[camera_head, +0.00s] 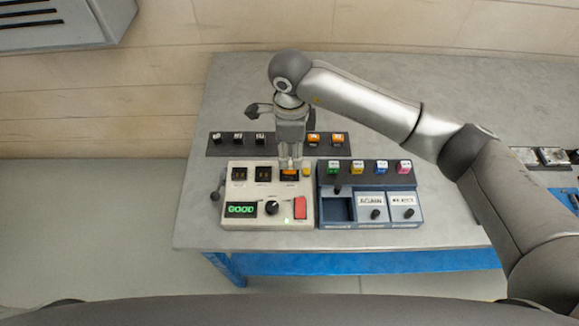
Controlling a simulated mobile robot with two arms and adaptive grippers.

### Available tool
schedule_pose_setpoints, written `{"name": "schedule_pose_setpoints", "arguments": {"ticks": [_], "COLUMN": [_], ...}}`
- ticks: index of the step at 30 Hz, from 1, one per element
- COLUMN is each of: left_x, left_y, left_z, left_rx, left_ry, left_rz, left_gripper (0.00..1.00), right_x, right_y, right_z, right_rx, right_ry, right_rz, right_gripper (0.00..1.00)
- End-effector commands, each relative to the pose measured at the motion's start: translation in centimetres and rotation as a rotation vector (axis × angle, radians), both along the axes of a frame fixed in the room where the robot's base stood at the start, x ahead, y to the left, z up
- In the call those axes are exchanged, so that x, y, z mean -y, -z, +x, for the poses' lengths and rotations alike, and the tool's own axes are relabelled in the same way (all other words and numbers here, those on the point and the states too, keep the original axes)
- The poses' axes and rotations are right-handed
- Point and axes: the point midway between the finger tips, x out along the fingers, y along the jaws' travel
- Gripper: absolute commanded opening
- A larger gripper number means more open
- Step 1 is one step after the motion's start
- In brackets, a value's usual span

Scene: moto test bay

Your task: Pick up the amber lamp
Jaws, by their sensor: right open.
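My right gripper (290,163) points straight down over the cream test box (234,192), with its jaws open. Directly below its fingertips is an orange-topped piece (290,173) in the rightmost of three dark slots, partly hidden by the fingers. I cannot tell whether the fingers touch it. A small amber-yellow piece (306,172) shows just right of the fingers on the same box. Two more orange-topped pieces (313,138) stand on the dark strip (286,148) behind. Which of these is the amber lamp is too small to tell. My left gripper is not in view.
The test box has a green "GOOD" display (241,210), a black knob (272,208) and a red switch (300,208). A blue box (345,225) stands right beside it, with green, yellow, blue and pink pieces and drawers.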

Motion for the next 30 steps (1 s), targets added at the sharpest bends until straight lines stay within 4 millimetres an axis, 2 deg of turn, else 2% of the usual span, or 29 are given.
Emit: {"name": "schedule_pose_setpoints", "arguments": {"ticks": [6,11,15,23,25,30], "left_x": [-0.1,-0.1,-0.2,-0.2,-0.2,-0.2], "left_y": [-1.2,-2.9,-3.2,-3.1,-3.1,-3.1], "left_z": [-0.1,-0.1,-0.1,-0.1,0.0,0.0], "left_rx": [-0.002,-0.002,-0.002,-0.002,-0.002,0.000], "left_ry": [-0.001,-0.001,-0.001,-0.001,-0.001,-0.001], "left_rz": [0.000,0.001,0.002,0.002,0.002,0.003], "left_gripper": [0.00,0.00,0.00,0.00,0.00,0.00], "right_x": [-0.1,-0.2,-0.2,-0.2,-0.2,-0.2], "right_y": [1.4,3.4,5.3,5.9,5.8,5.8], "right_z": [-0.3,-0.8,-0.7,-0.6,-0.6,-0.6], "right_rx": [-0.003,-0.004,-0.003,0.000,0.000,0.000], "right_ry": [0.000,0.000,0.000,-0.001,-0.001,-0.001], "right_rz": [0.000,0.000,0.001,0.002,0.002,0.002], "right_gripper": [0.46,0.46,0.46,0.46,0.41,0.19]}}
